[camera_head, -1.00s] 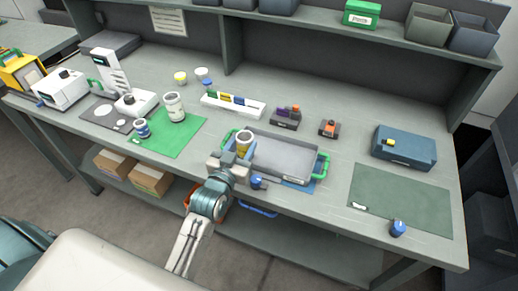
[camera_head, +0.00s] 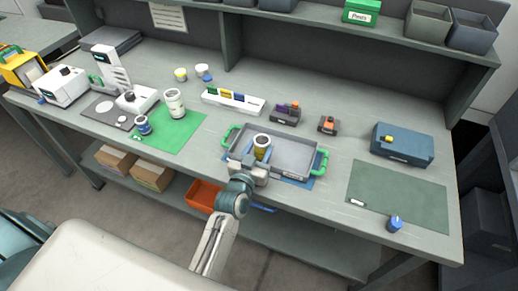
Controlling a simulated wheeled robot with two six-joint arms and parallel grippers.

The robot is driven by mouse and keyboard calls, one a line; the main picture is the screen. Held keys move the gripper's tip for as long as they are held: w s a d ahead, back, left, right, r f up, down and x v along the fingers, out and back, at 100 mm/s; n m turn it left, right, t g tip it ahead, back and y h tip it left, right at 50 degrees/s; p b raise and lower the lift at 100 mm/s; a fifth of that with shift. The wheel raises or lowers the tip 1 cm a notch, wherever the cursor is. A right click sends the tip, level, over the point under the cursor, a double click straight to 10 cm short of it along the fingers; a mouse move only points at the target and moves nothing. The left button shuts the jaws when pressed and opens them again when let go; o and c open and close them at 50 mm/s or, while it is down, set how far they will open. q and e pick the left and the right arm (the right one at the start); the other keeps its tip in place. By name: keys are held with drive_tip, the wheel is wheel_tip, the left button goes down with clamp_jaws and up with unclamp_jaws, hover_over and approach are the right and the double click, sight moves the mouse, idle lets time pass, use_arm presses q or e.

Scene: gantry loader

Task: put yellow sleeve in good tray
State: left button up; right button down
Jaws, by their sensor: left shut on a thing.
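My left gripper (camera_head: 252,163) is shut on the yellow sleeve (camera_head: 262,153), which looks like a short upright cylinder with a pale ring-shaped top. It is at the front left part of a grey tray with green handles (camera_head: 298,139), which I take to be the good tray. The sleeve shows against the tray's inside; I cannot tell whether it touches the floor of the tray. The gripper and wrist hide part of the tray's front wall. My right gripper is not in view.
The tray stands on a blue mat (camera_head: 309,183) near the bench's front edge. Behind it are a white rack (camera_head: 233,106) and small dark fixtures (camera_head: 285,116). A green mat (camera_head: 182,137) with a white jar (camera_head: 174,102) lies left. A blue box (camera_head: 403,146) stands right.

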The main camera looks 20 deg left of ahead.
use_arm(q)
drive_tip(key=o, duration=1.2)
drive_tip(key=shift+o, duration=0.2)
drive_tip(key=shift+s, duration=0.1)
drive_tip(key=s+b, duration=0.5)
drive_tip(key=s, duration=0.7)
drive_tip(key=shift+w+a, duration=0.1)
